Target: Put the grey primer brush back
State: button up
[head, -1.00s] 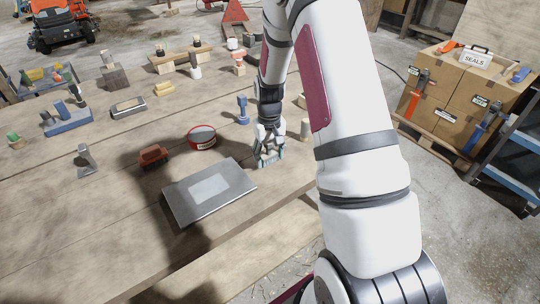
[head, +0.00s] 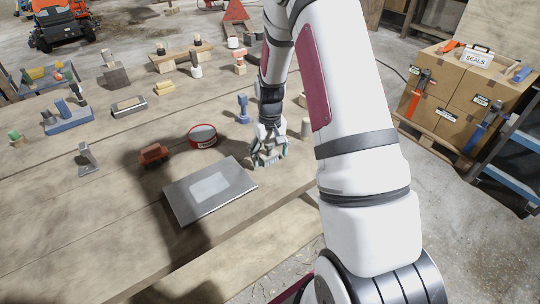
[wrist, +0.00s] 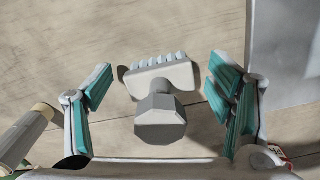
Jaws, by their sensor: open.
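In the wrist view a grey brush-like piece (wrist: 160,112), which I take for the grey primer brush, has a faceted knob end towards the camera and a wider ridged head beyond it. It lies between the two teal-padded fingers of my gripper (wrist: 162,92), with a gap on both sides. My gripper (head: 270,160) is open and low over the bench, just right of the flat grey plate (head: 178,205).
A dark red block (head: 153,154) and a grey upright piece (head: 86,158) are further left. The bench front is bare.

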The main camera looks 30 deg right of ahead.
notch_tip(320, 180, up, 12)
jog(key=shift+a+f+b, duration=0.1)
jog(key=shift+b, duration=0.25)
jog(key=s+a+r+n+t, duration=0.1)
jog(key=s+a+r, duration=0.35)
jog(key=r, duration=0.25)
jog(key=s+a+r+t, duration=0.1)
jog(key=s+a+r, duration=0.35)
jog(key=r, duration=0.25)
jog(key=s+a+r+t, duration=0.1)
jog(key=s+a+r, duration=0.1)
jog(key=s+a, duration=0.2)
jog(key=s+a+r+n+t, duration=0.1)
jog(key=s+a+r+t, duration=0.1)
jog(key=s, duration=0.9)
jog(key=shift+s+a+r+n, duration=0.2)
jog(key=shift+a+r+n, duration=0.1)
jog(key=shift+a+r, duration=0.55)
